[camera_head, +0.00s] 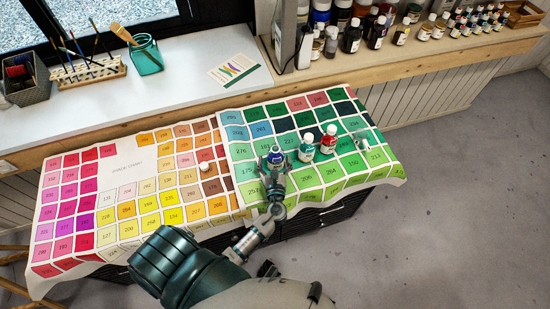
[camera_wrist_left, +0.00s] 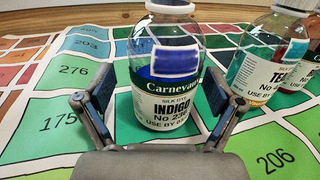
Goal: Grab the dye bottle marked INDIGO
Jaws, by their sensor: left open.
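The INDIGO bottle (camera_wrist_left: 165,70) stands upright on the colour chart, with dark blue dye and a label reading INDIGO in the left wrist view. In the head view the bottle (camera_head: 276,155) is partly hidden by my left gripper. My left gripper (camera_wrist_left: 160,105) is open, with one finger on each side of the lower part of the bottle. A gap shows between each finger and the glass. In the head view my left gripper (camera_head: 275,172) reaches the bottle from the front. My right gripper is not in view.
A teal bottle (camera_head: 306,149) and a red bottle (camera_head: 328,141) stand close to the right of the INDIGO bottle. A small white-capped item (camera_head: 204,167) sits left on the colour chart (camera_head: 125,165). Many jars (camera_head: 352,37) line the back shelf.

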